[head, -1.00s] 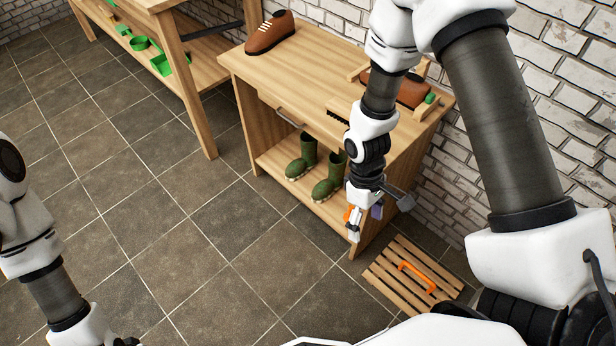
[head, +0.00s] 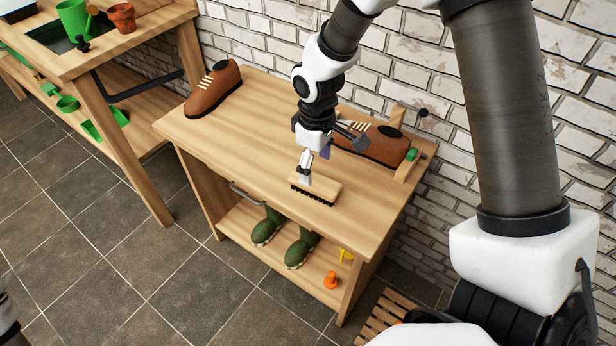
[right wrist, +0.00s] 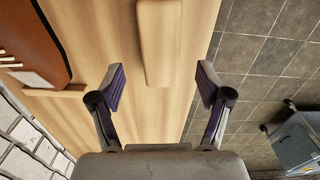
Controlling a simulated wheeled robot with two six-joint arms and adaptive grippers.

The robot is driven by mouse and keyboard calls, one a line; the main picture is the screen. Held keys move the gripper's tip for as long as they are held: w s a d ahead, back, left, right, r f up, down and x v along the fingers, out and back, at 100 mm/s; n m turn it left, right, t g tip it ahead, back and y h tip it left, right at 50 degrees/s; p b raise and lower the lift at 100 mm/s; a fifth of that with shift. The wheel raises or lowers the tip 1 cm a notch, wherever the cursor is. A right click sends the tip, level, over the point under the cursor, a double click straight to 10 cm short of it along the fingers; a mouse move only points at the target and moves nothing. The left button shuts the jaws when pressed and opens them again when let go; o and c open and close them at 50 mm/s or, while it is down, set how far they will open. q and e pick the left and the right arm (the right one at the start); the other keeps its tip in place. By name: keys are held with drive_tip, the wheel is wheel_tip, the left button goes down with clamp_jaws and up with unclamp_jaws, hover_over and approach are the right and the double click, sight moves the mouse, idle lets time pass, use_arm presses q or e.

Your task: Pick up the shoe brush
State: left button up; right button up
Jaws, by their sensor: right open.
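The shoe brush (head: 324,190) has a pale wooden back and dark bristles. It lies bristles down on the wooden bench top (head: 240,135), close to the front edge. My right gripper (head: 307,168) is over the brush's left end in the head view and hides part of it. In the right wrist view the brush (right wrist: 160,45) lies between and beyond the spread fingers of the gripper (right wrist: 162,85); nothing is held. Whether a finger touches the brush I cannot tell. My left gripper is out of view; only a bit of that arm shows at the lower left.
A brown shoe (head: 213,88) stands at the bench's back left. Another brown shoe (head: 375,143) sits by a wooden stand (head: 408,165) at the right. Green boots (head: 301,248) stand on the lower shelf. A brick wall (head: 400,60) closes off the back.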

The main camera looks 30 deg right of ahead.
sight(315, 181)
wheel_tip(315, 181, down, 6)
drive_tip(key=shift+r+b, duration=0.1)
drive_tip(key=shift+b, duration=0.2)
drive_tip(key=shift+s+r, duration=0.1)
drive_tip(key=shift+c, duration=0.7)
drive_tip(key=c, duration=1.1)
drive_tip(key=shift+r, duration=0.1)
